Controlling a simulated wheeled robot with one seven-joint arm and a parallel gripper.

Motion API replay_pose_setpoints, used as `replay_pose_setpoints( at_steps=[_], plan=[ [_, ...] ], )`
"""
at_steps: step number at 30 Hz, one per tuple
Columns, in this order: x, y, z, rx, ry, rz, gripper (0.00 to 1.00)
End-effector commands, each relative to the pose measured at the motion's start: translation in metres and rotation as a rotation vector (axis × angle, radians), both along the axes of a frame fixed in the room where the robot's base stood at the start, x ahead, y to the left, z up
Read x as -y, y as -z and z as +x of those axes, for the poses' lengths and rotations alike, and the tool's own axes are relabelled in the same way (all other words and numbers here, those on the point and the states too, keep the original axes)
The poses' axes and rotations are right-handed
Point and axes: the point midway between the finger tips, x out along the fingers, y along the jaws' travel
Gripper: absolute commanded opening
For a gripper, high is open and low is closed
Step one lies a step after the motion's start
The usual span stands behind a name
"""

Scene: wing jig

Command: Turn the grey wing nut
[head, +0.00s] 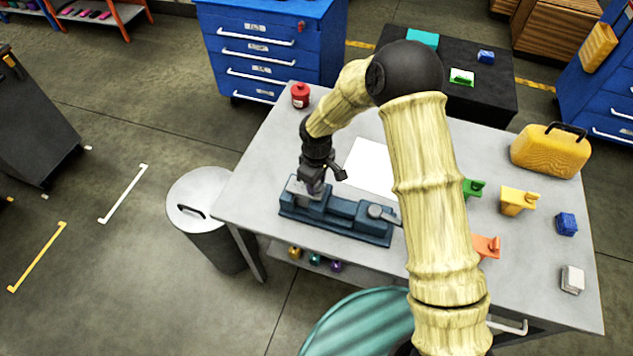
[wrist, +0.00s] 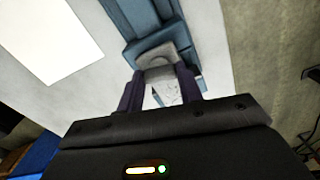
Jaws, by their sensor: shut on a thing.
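A blue-grey jig (head: 345,213) lies on the grey table, with a light grey plate at its left end and a round grey part (head: 382,213) at its right. My gripper (head: 314,188) points down over the jig's left part. In the wrist view, its two dark purple fingers (wrist: 160,78) close from both sides on a small grey piece, which I take for the grey wing nut (wrist: 159,73). The fingers and gripper body hide much of it, and its wing angle is not clear. The jig body (wrist: 135,18) stretches away beyond the fingers.
A white sheet (head: 368,165) lies behind the jig, and a red can (head: 300,95) stands at the back left corner. Green, yellow (head: 517,201) and orange (head: 486,246) parts and a yellow case (head: 550,151) are to the right. A grey bin (head: 205,215) stands left of the table.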

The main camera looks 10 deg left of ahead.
Motion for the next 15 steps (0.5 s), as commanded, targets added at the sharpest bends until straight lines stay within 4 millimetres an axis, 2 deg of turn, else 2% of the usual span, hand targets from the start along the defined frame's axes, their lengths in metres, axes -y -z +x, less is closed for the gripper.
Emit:
replay_pose_setpoints(
  at_steps=[7,15],
  plan=[
    [0.0008,-0.0008,0.0009,0.001,-0.167,0.000,0.13],
    [0.0008,-0.0010,0.0012,0.002,-0.253,-0.001,0.13]
  ],
)
